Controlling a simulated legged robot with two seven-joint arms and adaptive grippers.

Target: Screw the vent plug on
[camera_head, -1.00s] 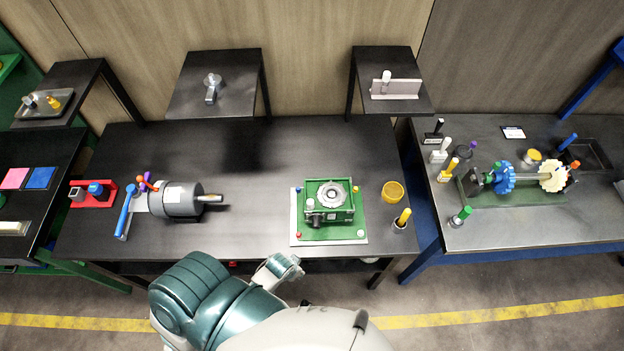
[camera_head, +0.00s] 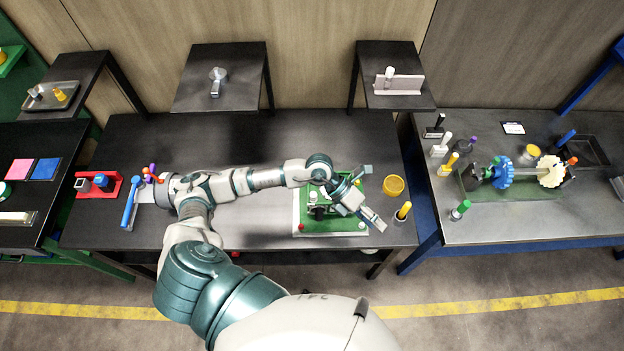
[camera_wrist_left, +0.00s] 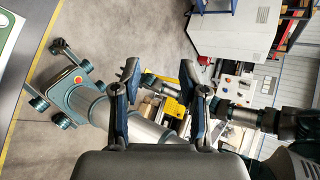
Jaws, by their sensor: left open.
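A green housing (camera_head: 326,221) sits on a white-edged plate (camera_head: 299,229) on the middle bench. It is largely hidden behind my left arm and hand, so its top opening does not show. I cannot tell which part is the vent plug; small parts stand at the plate's edge, among them a red one (camera_head: 301,227). My left gripper (camera_head: 373,197) is above the right part of the housing, its fingers spread and nothing between them. In the left wrist view the open fingers (camera_wrist_left: 158,82) face away from the bench, toward the floor and room. My right gripper is not seen.
A yellow cup (camera_head: 393,186) and a yellow-handled tool (camera_head: 404,211) stand right of the plate. A blue-handled tool (camera_head: 130,203) and a red holder (camera_head: 112,188) are at the left. Two raised shelves (camera_head: 243,97) (camera_head: 417,101) stand behind. The back middle of the bench is clear.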

